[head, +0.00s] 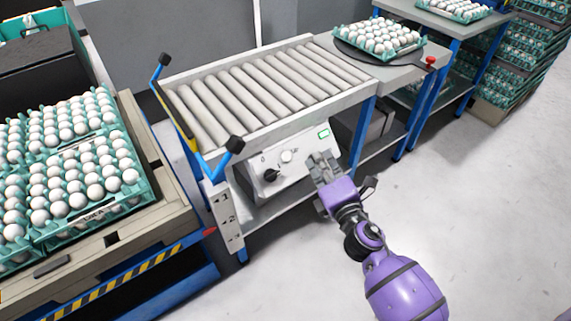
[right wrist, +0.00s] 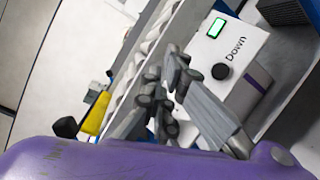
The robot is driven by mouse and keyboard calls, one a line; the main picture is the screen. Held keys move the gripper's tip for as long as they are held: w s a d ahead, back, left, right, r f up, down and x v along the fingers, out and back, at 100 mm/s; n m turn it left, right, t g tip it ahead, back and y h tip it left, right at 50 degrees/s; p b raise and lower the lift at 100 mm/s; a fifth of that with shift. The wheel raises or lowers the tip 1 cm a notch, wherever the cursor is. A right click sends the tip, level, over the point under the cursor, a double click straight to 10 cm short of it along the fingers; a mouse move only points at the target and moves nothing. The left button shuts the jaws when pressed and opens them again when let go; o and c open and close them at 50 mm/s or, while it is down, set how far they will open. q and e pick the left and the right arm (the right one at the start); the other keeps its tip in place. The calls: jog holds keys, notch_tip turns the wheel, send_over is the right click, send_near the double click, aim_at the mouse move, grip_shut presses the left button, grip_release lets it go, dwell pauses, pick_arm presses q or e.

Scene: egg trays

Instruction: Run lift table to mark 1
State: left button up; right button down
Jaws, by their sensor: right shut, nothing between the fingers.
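The lift table (head: 165,222) is at the left in the head view, with a black-and-yellow striped edge and egg trays (head: 125,192) on top. A post with marks 1, 2 and 3 (head: 225,215) stands beside its corner. A small red piece (head: 209,231) at that corner is near the lower marks; its exact level is unclear. A white control box (head: 300,172) has a black knob (head: 270,175), a pale button (head: 287,156) and a green-lit display (head: 323,134). The right wrist view shows a black button (right wrist: 221,71) beside "Down". My right gripper (head: 322,162) is shut and empty by the box; contact is unclear.
A roller conveyor (head: 265,85) stands above the box. A full egg tray (head: 380,40) sits on a round plate at the back. The floor (head: 480,210) at right is clear.

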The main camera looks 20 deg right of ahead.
aim_at(286, 156)
pick_arm(q)
jog(key=shift+d+f, duration=0.1)
pick_arm(e)
jog(key=shift+w+a+r+n, duration=0.1)
jog(key=shift+w+r+n, duration=0.5)
jog(key=shift+w+r, duration=0.2)
jog(key=shift+f, duration=0.1)
